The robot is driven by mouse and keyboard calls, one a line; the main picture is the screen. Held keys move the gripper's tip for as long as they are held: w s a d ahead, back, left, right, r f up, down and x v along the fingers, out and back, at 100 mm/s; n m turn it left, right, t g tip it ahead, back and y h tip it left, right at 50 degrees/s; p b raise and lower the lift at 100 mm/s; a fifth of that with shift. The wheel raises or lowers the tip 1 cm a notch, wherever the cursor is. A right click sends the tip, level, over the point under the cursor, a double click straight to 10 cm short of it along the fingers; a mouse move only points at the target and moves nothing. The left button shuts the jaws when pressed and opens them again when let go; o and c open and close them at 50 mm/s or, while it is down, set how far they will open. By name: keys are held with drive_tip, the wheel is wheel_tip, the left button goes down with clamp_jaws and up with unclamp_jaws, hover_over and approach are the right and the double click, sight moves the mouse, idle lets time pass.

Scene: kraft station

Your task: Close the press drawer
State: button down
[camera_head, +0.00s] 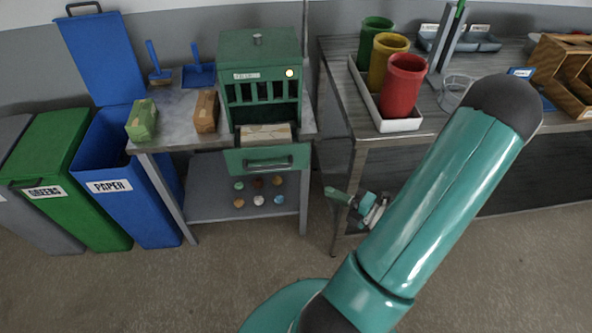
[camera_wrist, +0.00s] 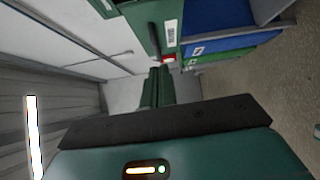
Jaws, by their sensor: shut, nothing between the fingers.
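The green press (camera_head: 260,75) stands on the small grey table in the head view. Its drawer (camera_head: 240,160) is pulled out toward me, with a dark handle on the front and a tan block (camera_head: 265,133) inside. My gripper (camera_head: 331,192) is right of and below the drawer front, beside the small table, apart from the drawer. Its fingers (camera_wrist: 157,85) are together and empty in the wrist view. A green panel with a white label (camera_wrist: 172,33) lies beyond the fingertips there; I cannot tell which part of the press it is.
Blue paper bin (camera_head: 125,195) and green bin (camera_head: 55,210) stand at left. A yellow-green block (camera_head: 142,120) and brown block (camera_head: 205,110) sit left of the press. The right table (camera_head: 450,130) carries a tray of coloured cups. The floor in front is clear.

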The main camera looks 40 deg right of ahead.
drive_tip(key=m, duration=0.1)
approach(296, 159)
drive_tip(key=w+a, duration=0.2)
drive_tip(key=a, duration=0.2)
drive_tip(key=shift+h, duration=0.3)
drive_tip(key=shift+w+d+f, duration=0.1)
drive_tip(key=shift+w+d, duration=0.5)
drive_tip(key=shift+w, duration=0.35)
drive_tip(key=shift+w+d, duration=0.6)
drive_tip(key=shift+w, duration=0.3)
